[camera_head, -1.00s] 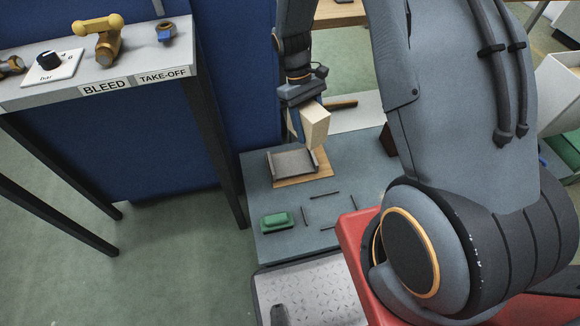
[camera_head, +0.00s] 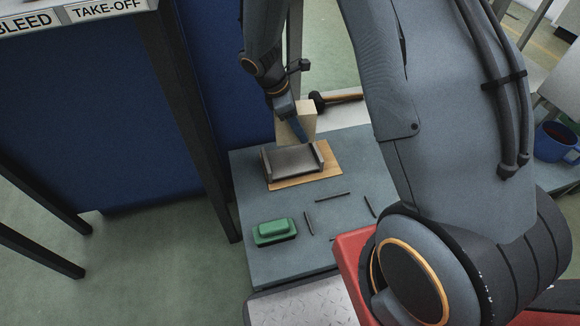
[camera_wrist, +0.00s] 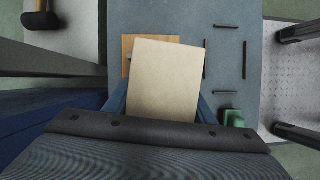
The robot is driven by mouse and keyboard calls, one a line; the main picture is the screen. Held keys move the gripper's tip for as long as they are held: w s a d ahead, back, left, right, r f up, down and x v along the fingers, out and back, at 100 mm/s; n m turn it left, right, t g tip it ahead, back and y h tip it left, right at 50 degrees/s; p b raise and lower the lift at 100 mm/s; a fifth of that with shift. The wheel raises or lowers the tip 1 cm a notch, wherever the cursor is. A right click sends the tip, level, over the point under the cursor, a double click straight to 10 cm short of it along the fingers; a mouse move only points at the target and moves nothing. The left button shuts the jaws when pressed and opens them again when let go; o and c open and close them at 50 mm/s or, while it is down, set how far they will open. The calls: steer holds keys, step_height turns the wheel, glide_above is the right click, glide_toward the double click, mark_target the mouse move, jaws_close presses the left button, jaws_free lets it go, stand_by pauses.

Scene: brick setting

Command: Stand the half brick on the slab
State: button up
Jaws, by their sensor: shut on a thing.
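The half brick (camera_head: 301,121) is a cream block held in my gripper (camera_head: 297,128), above the far side of the slab. In the wrist view the brick (camera_wrist: 165,80) fills the middle, with a blue finger on each side of it. The slab (camera_head: 289,160) looks like a grey plate with raised sides, resting on a tan wooden board (camera_head: 325,172) on the grey table. Whether the brick's lower end touches the slab cannot be told. In the wrist view the brick hides the slab, and only part of the board (camera_wrist: 127,45) shows.
A green block (camera_head: 274,231) and several thin dark strips (camera_head: 326,196) lie on the grey table (camera_head: 247,186) in front of the board. A hammer (camera_head: 335,98) lies on a pale surface behind. A dark post (camera_head: 190,120) and a blue panel stand at the left.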

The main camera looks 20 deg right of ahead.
steer(key=shift+w+a+f+n+t+b, duration=0.1)
steer(key=shift+w+f+n+t+b, duration=0.05)
steer(key=shift+w+f+n+b, duration=0.4)
steer(key=shift+w+a+f+n+t+b, duration=0.15)
steer(key=shift+w+f+n+b, duration=0.1)
steer(key=shift+f+b, duration=2.05)
steer(key=shift+f, duration=3.15)
steer(key=shift+f, duration=0.15)
steer(key=o, duration=1.6)
steer(key=shift+c, duration=0.2)
